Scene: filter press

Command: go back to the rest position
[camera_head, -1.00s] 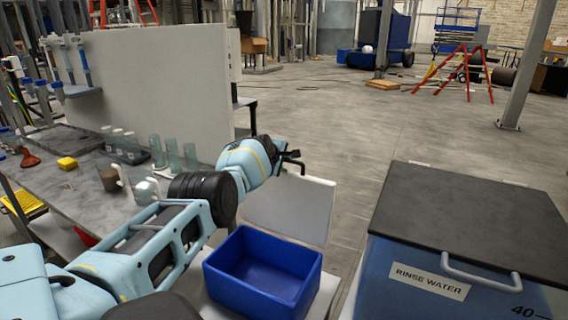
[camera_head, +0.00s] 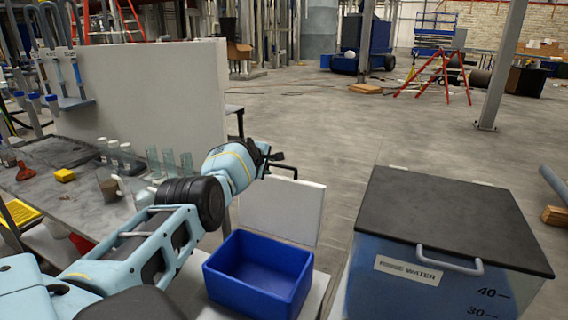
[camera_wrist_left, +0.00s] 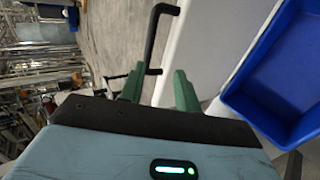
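My left arm comes in from the left in the head view, and its gripper (camera_head: 277,158) is beside a black bar handle (camera_head: 287,170) at the upper edge of an upright white panel (camera_head: 285,212). In the left wrist view, the two green fingers of the gripper (camera_wrist_left: 160,86) stand apart with nothing visible held between them. The black handle (camera_wrist_left: 153,40) shows beyond the fingertips there, by the white panel (camera_wrist_left: 195,50). My right gripper is in neither view.
A blue open bin (camera_head: 258,272) stands in front of the panel and looks empty. A lidded rinse water tank (camera_head: 445,225) is at the right. A grey table (camera_head: 75,195) with glassware and a yellow block (camera_head: 65,175) is at the left. The floor behind is largely clear.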

